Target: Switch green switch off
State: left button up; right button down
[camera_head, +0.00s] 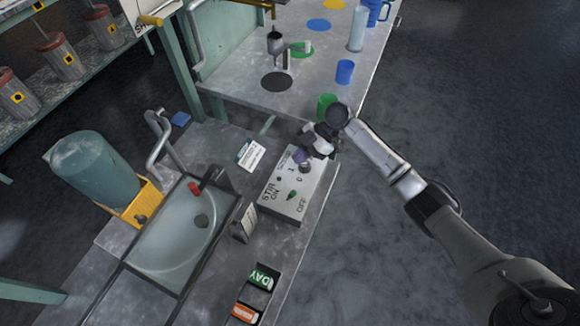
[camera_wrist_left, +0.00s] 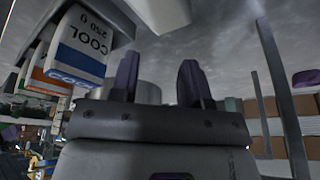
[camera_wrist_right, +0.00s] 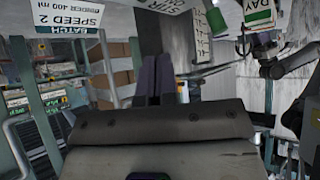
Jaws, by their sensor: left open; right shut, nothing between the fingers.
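The switch box (camera_head: 310,196) is a pale panel at the table's right edge in the head view, lettered STIR, ON, OFF, 1 and 0. The green switch (camera_head: 292,195) is a small dark green knob on its front part, between the ON and OFF lettering. My right gripper (camera_head: 302,158) is over the box's far end, behind the green switch and apart from it. Its purple fingers are shut and empty, also in the right wrist view (camera_wrist_right: 158,78). My left gripper shows only in the left wrist view (camera_wrist_left: 158,80), open and empty.
A sink (camera_head: 175,245) with a red-handled tap (camera_head: 197,188) lies left of the box. A green cup (camera_head: 326,105) and a blue cup (camera_head: 345,71) stand beyond it. Open floor is to the right.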

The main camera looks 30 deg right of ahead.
pick_arm(q)
jog(key=shift+s+a+r, duration=0.2)
jog(key=shift+a+r, duration=0.15)
pick_arm(e)
jog(key=v, duration=0.3)
jog(key=shift+s+d+r, duration=0.15)
jog(key=shift+s+d, duration=0.05)
jog(key=shift+d, duration=0.05)
pick_arm(q)
jog(key=shift+w+p, duration=0.1)
jog(key=shift+p, duration=0.2)
pick_arm(e)
jog(key=shift+s+d+r, duration=0.1)
jog(key=shift+d+r, duration=0.3)
jog(key=shift+d, duration=0.2)
pick_arm(q)
jog(key=shift+d, duration=0.25)
